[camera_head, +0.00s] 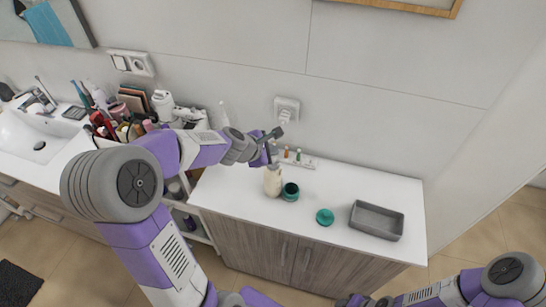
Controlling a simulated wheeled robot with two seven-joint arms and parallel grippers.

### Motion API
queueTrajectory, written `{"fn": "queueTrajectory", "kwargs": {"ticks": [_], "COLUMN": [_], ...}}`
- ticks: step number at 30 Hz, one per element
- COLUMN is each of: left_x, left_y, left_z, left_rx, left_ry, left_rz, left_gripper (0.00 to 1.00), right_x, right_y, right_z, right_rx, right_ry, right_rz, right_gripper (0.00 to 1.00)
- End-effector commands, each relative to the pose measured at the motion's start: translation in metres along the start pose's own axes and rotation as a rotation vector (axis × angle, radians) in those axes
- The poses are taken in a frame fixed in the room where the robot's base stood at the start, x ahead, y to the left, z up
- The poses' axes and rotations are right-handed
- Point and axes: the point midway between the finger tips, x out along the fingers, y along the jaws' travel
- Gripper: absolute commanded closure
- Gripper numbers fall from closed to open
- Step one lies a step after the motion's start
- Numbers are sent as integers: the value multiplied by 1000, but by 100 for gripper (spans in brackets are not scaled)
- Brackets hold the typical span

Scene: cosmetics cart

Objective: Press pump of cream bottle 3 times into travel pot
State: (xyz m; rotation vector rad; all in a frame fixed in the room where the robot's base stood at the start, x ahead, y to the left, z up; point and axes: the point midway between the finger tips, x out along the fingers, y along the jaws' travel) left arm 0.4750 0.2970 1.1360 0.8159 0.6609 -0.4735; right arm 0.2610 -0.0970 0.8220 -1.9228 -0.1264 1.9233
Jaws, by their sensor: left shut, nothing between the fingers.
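The cream bottle (272,182), pale beige, stands upright on the white counter, its pump top largely hidden by my left gripper. The travel pot (290,193), a small dark green open jar, stands just right of the bottle. A round green lid (325,217) lies on the counter farther right. My left gripper (271,155) is shut and empty, directly over the bottle top; I cannot tell whether it touches the pump. My right arm comes in at the lower right, and its gripper (352,300) is partly cut off at the bottom edge, its fingers unclear.
A grey rectangular tray (377,221) stands at the counter's right end. A crowded cosmetics cart (130,120) and a sink (38,138) are at the left. The counter front between lid and tray is clear.

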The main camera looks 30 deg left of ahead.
Motion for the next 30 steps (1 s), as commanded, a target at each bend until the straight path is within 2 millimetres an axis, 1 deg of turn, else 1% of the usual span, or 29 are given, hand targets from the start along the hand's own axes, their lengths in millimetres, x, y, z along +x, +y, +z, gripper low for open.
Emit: {"fn": "queueTrajectory", "kwargs": {"ticks": [9,30], "left_x": [0,6], "left_y": [0,-4], "left_z": [0,-4], "left_rx": [0,0], "left_ry": [0,0], "left_rz": [0,0], "left_gripper": [100,100], "right_x": [0,8], "right_y": [0,3], "right_z": [0,0], "right_rx": [0,0], "right_ry": [0,0], "right_rz": [0,0], "right_gripper": [57,57]}}
